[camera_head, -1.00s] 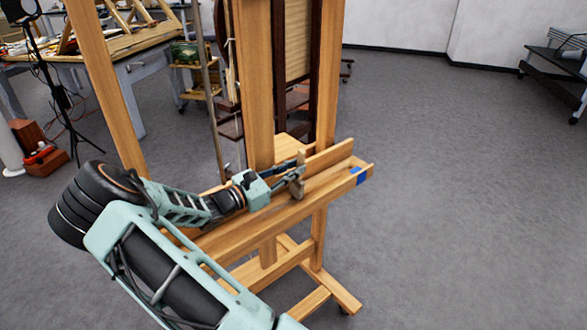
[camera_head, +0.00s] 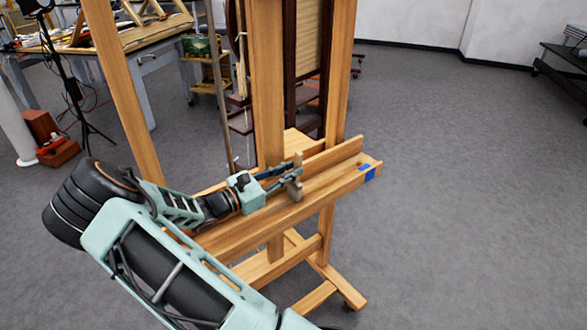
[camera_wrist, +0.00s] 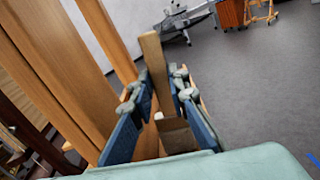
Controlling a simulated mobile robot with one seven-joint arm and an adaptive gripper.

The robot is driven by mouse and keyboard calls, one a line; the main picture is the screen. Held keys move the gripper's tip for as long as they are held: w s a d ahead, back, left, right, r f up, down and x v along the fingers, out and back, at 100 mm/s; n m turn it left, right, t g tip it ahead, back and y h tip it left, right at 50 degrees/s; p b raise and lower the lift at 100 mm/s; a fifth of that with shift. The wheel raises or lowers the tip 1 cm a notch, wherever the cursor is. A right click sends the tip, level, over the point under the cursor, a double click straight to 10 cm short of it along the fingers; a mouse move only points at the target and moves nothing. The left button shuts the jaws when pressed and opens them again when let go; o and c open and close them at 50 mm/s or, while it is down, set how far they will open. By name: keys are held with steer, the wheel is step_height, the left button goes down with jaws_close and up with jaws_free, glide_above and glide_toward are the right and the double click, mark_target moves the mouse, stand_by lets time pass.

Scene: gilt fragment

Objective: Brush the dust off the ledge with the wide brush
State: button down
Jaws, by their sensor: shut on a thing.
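The ledge (camera_head: 330,186) is the long wooden tray of an easel, running from lower left to upper right in the head view. My gripper (camera_head: 288,182) is over the ledge, to the left of a blue patch (camera_head: 370,175) near its right end. It is shut on a small wooden, tan piece that looks like the wide brush (camera_head: 298,187). In the wrist view the brush (camera_wrist: 154,65) stands between the blue fingers of my gripper (camera_wrist: 157,95). No dust can be made out.
The easel's upright posts (camera_head: 267,80) rise close behind my gripper. A work table (camera_head: 150,55) with clutter, a light stand (camera_head: 65,90) and a red-brown box (camera_head: 55,145) stand at the left.

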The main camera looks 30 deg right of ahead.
steer(key=shift+a+p, duration=0.55)
steer(key=shift+a, duration=4.75)
steer(key=s+d, duration=0.2)
steer(key=d, duration=0.6)
steer(key=shift+p, duration=0.4)
steer(key=d, duration=0.7)
steer(key=shift+w+b, duration=0.35)
step_height(320, 180, up, 9)
steer(key=p, duration=0.6)
